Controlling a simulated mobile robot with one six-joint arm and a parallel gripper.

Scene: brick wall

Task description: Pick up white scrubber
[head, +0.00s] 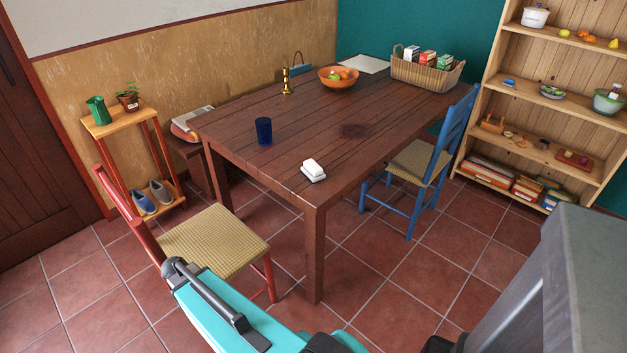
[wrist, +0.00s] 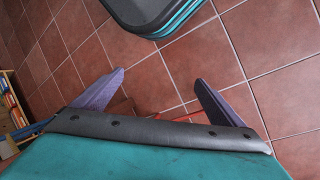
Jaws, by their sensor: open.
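The white scrubber (head: 313,170) looks like a small white block on a flat pale base. It rests near the front corner of the dark wooden table (head: 240,103) in the head view. The fingers do not show in the head view.
A blue cup (head: 264,131), a fruit bowl (head: 339,77), a brass candlestick (head: 286,81) and a basket (head: 427,72) stand on the table. A red chair (head: 214,243) and a blue chair (head: 420,160) flank it. Tabletop around the scrubber is clear.

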